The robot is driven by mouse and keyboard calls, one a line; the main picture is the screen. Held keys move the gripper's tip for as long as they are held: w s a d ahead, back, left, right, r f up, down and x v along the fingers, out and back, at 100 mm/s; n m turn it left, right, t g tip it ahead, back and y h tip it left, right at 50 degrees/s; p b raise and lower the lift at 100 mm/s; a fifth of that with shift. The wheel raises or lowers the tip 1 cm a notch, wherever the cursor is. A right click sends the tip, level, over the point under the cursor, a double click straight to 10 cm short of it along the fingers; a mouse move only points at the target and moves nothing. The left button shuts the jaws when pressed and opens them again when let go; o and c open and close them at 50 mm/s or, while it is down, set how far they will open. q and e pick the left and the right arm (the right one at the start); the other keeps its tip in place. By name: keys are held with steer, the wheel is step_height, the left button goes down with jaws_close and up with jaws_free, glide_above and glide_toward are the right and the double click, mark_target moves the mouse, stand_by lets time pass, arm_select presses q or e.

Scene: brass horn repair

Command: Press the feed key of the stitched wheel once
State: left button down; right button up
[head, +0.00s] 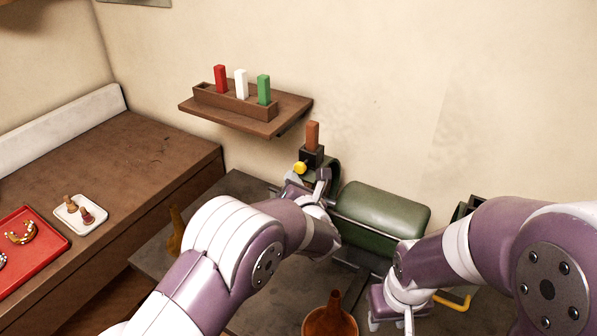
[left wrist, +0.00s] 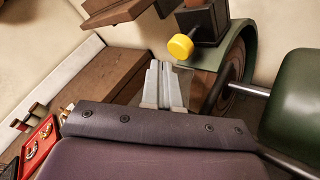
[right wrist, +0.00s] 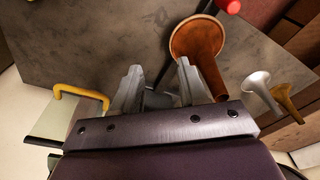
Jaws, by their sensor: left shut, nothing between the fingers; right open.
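A round yellow key (head: 299,168) sticks out from a dark block (head: 312,155) that carries an upright brown bar (head: 312,135), above the hooded wheel at the left end of the green machine. In the left wrist view the yellow key (left wrist: 180,46) is just beyond and slightly right of my fingertips, with no contact that I can make out. The brown wheel (left wrist: 205,88) shows under its green hood. My left gripper (left wrist: 165,68) is shut and empty. My right gripper (right wrist: 157,75) is open and empty, low over the bench near a copper bell (right wrist: 195,40).
The green motor body (head: 382,215) lies right of my left gripper. A shelf (head: 190,106) with red, white and green bars hangs behind. A red tray (head: 62,246) and a white dish (head: 73,226) sit on the left bench. A yellow handle (right wrist: 80,93) and red knob (right wrist: 230,5) show in the right wrist view.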

arm_select(q)
steer(key=s+a, duration=0.1)
steer(key=s+a+b, duration=0.1)
steer(key=s+b, duration=0.1)
steer(key=s, duration=0.1)
steer(key=shift+s+a, duration=0.1)
steer(key=shift+a, duration=0.3)
stand_by(0.6)
